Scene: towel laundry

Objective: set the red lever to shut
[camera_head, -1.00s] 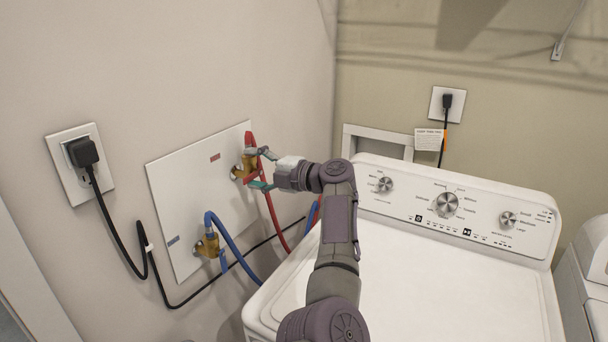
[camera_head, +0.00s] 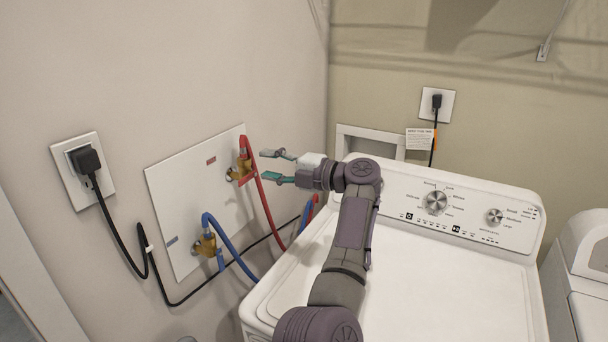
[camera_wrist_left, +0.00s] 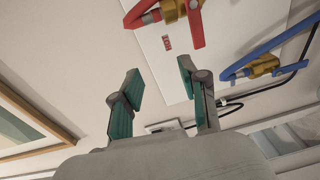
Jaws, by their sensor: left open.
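A red hose (camera_head: 266,208) runs down from this valve. In the left wrist view the red lever (camera_wrist_left: 195,24) is at the top, beside the brass valve (camera_wrist_left: 172,9). My left gripper (camera_head: 266,165) is open and empty, a short way right of the valve and apart from the lever. Its two spread fingers also show in the left wrist view (camera_wrist_left: 158,68). My right gripper is not in view.
A blue hose (camera_head: 236,251) and a second brass valve (camera_head: 204,245) with a blue lever (camera_head: 221,263) are lower on the panel (camera_head: 180,205). A black cord crosses below. The washer (camera_head: 440,285) stands under my left arm, its top clear.

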